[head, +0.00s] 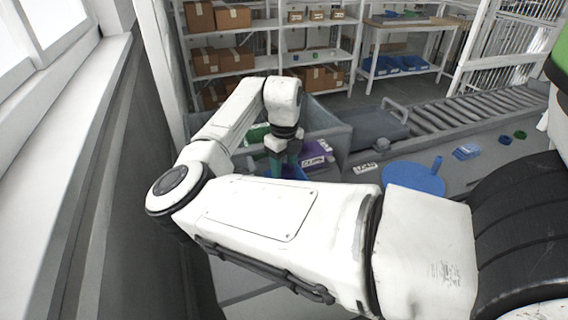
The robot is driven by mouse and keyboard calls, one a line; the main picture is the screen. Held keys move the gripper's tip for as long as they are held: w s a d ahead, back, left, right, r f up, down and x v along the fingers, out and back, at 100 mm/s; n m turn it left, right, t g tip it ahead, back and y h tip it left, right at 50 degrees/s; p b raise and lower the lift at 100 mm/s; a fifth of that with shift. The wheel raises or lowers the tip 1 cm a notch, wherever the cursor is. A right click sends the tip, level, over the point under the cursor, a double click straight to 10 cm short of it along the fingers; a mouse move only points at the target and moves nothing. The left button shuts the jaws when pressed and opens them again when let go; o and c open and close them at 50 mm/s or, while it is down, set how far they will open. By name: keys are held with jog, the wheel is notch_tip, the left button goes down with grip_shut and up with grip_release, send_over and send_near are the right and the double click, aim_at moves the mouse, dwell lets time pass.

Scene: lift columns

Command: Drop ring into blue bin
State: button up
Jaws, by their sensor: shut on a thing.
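My gripper (284,158) points down over the group of coloured bins beyond my arm's elbow. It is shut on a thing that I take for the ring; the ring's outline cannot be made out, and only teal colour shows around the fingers. The blue bin (298,174) lies just below and beside the fingers, mostly hidden behind my forearm and gripper. I cannot tell whether the fingers are inside its rim.
A purple bin (318,153) with a white label stands right of the gripper, and a green bin (257,133) behind left. Grey walls surround them. A blue pan-like item (413,178), a small blue item (466,152) and green rings (520,134) lie on the grey surface at right.

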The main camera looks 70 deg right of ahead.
jog(key=o, duration=1.1)
jog(key=shift+o, duration=0.2)
notch_tip(320, 180, up, 11)
jog(key=b, duration=0.1)
jog(key=shift+b, duration=0.3)
jog(key=shift+f, duration=0.15)
